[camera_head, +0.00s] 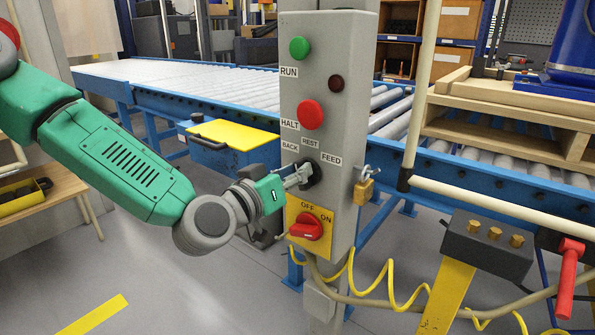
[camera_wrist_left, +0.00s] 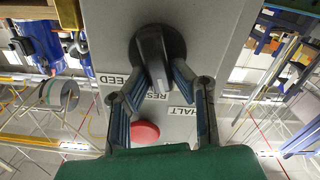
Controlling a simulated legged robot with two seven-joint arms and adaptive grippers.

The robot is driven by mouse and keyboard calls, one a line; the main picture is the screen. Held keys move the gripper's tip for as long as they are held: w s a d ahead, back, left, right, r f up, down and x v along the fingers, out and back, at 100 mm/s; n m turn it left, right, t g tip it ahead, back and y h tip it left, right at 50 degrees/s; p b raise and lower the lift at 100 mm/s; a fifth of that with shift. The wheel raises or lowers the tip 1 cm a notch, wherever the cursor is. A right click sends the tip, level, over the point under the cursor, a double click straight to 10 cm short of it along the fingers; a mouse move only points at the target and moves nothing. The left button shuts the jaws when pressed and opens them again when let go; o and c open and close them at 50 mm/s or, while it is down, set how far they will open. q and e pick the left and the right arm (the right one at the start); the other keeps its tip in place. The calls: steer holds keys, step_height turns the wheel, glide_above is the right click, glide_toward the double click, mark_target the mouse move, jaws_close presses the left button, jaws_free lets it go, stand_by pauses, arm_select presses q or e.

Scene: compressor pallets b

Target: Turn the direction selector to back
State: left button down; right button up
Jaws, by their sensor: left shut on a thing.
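The direction selector is a black knob (camera_wrist_left: 157,52) on the grey control post (camera_head: 345,60), with BACK, REST and FEED labels around it. In the head view it (camera_head: 314,171) is partly covered by my left gripper (camera_head: 299,178), which reaches in from the left. In the wrist view my left gripper (camera_wrist_left: 160,76) has one finger on each side of the knob's handle and is shut on it. The handle's pale mark points roughly at REST. The BACK label (camera_head: 289,147) shows in the head view; in the wrist view I cannot make it out. My right gripper is not in view.
Above the selector are a red HALT button (camera_head: 310,114), a dark red lamp (camera_head: 336,83) and a green RUN button (camera_head: 299,47). Below it is a red OFF/ON switch (camera_head: 306,227) on yellow. A brass padlock (camera_head: 363,191) hangs at the right. A roller conveyor (camera_head: 200,80) stands behind.

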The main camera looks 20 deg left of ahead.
arm_select(q)
steer(key=n, duration=0.5)
steer(key=shift+w+a, duration=0.25)
steer(key=shift+a, duration=0.15)
steer(key=shift+n, duration=0.4)
steer(key=c, duration=1.5)
jaws_free()
steer(key=shift+o, duration=0.5)
steer(key=shift+w+f, duration=0.1)
steer(key=v, duration=0.7)
steer(key=shift+s+a, duration=0.15)
steer(key=shift+s, duration=0.1)
steer(key=shift+f, duration=0.15)
